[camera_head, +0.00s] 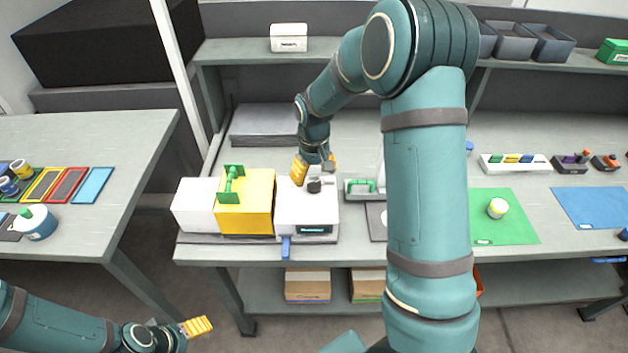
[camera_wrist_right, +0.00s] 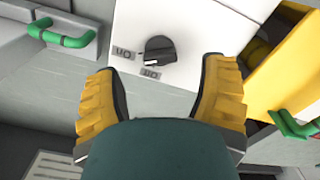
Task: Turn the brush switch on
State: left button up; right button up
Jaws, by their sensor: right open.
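The brush switch is a black rotary knob (camera_head: 315,186) on top of a white box (camera_head: 300,212) at the bench's front; the knob also shows in the right wrist view (camera_wrist_right: 160,50). Two small labels sit beside it, reading upside down like "On" and "Off". The knob's white mark points towards the "Off" label (camera_wrist_right: 150,74). My right gripper (camera_head: 314,170) hangs just behind and above the knob, its yellow fingers apart. In the wrist view the knob lies just beyond the fingertips (camera_wrist_right: 163,78), apparently untouched. My left gripper (camera_head: 197,326) is low at the left, away from the bench.
A yellow box (camera_head: 246,206) with a green handle (camera_head: 232,180) stands left of the switch box. A tray with a green handle (camera_head: 361,186) stands to the right. A blue tab (camera_head: 286,247) hangs at the front edge. My right arm hides part of the bench.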

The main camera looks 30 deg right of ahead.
aim_at(314, 183)
notch_tip(314, 183, up, 9)
jog(key=shift+f, duration=0.2)
dwell(0.6)
